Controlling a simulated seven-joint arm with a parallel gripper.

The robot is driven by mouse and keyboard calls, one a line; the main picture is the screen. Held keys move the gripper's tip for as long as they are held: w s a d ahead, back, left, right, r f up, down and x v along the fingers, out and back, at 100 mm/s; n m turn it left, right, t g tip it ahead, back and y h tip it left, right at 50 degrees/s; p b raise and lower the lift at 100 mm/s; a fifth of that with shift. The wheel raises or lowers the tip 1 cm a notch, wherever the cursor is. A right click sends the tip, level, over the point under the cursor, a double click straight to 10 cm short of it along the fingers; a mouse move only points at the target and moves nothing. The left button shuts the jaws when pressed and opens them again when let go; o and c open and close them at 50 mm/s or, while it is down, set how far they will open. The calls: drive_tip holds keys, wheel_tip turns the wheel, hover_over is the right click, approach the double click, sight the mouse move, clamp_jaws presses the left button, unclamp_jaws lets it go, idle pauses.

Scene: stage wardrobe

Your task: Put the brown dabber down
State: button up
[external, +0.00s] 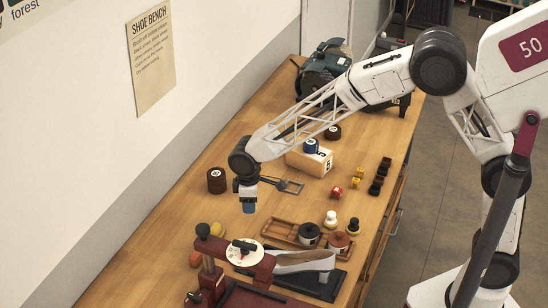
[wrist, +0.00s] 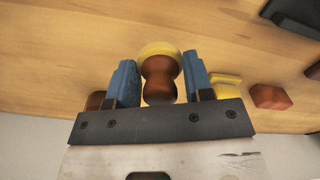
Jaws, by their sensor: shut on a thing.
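The brown dabber (wrist: 160,88) has a waisted brown handle and a pale yellow pad. In the wrist view it stands between the two blue fingers of my gripper (wrist: 158,82), which is shut on it, pad pointing away from the palm. In the external view my gripper (external: 249,206) points down over the left-middle of the bench (external: 170,235). The dabber cannot be made out there. I cannot tell whether its pad touches the bench.
A dark brown tin (external: 216,180) stands behind my gripper. A wooden tray (external: 279,231) with two pots is to the right. A red stand with a dial (external: 245,252) is in front. Yellow and orange pieces (external: 216,229) lie front-left. Bare wood surrounds the gripper.

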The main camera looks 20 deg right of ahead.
sight(250, 217)
drive_tip(key=shift+f, duration=1.85)
drive_tip(key=shift+f, duration=0.1)
drive_tip(key=o, duration=0.9)
wheel_tip(250, 217, up, 12)
drive_tip(key=shift+r, duration=0.1)
